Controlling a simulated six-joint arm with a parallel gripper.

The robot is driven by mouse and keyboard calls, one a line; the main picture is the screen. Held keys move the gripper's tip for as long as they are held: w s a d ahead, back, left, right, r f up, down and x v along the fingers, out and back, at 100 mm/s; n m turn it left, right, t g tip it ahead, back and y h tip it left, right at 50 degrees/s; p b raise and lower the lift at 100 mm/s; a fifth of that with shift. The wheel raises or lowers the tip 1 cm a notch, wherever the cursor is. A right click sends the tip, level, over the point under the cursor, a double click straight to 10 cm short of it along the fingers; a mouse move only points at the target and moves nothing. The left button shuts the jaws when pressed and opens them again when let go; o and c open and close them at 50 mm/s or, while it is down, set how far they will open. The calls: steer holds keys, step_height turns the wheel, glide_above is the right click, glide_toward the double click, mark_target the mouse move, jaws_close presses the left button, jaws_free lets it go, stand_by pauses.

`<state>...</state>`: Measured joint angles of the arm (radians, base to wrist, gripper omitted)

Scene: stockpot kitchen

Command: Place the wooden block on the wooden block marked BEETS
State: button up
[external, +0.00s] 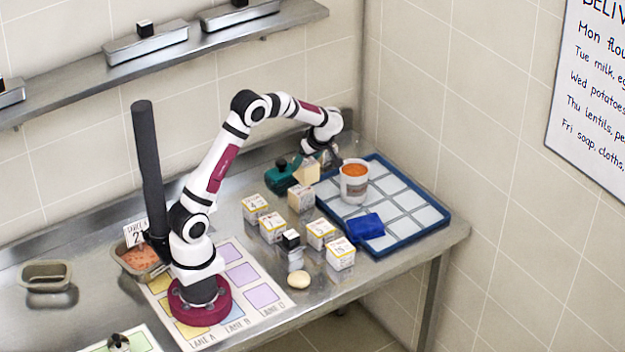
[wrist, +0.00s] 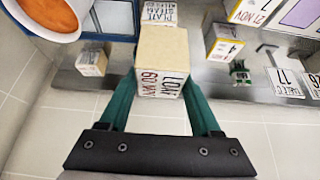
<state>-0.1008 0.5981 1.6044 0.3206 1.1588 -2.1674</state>
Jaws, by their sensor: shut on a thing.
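My gripper (wrist: 160,90) is shut on a plain-topped wooden block (wrist: 166,58), held between its two teal fingers. Its label, partly readable, faces the gripper's base. In the external view the held block (external: 306,171) is just above and behind another wooden block (external: 301,198). Whether they touch is unclear. In the wrist view a labelled block (wrist: 158,12) lies just beyond the held block and is partly hidden by it. I cannot read BEETS on any block, so I cannot tell which one carries it.
A white cup with orange contents (external: 354,182) stands close on the right, on a blue-rimmed tray (external: 405,245) that also bears a blue object (external: 365,228). Several labelled blocks, including one (external: 255,208), stand in front on the steel counter. The wall is close behind.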

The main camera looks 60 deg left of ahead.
mark_target(308, 160)
steer(key=shift+w+x, duration=0.1)
steer(key=shift+x, duration=1.7)
steer(key=shift+w+x, duration=0.15)
steer(key=shift+x, duration=1.65)
steer(key=o, duration=1.5)
steer(key=shift+d, duration=0.15)
steer(key=v, duration=1.2)
steer(key=shift+r, duration=0.15)
steer(key=s+d+r+m+h, duration=0.1)
steer(key=s+d+r+m, duration=0.15)
steer(key=s+m, duration=0.35)
steer(key=s+d+r+m+h, duration=0.1)
steer(key=s+d+r+m, duration=0.2)
steer(key=s, duration=0.4)
steer(key=s+d+f+m, duration=0.1)
steer(key=s+m, duration=0.4)
steer(key=s, duration=0.1)
steer(key=s+d+f+m+h, duration=0.1)
steer(key=s+m, duration=0.3)
steer(key=s, duration=0.2)
steer(key=s+d+f+m+h, duration=0.1)
steer(key=s+d+m, duration=0.1)
steer(key=s+m, duration=0.3)
steer(key=shift+s+f+m, duration=0.3)
steer(key=shift+s+f, duration=0.05)
steer(key=shift+s, duration=0.25)
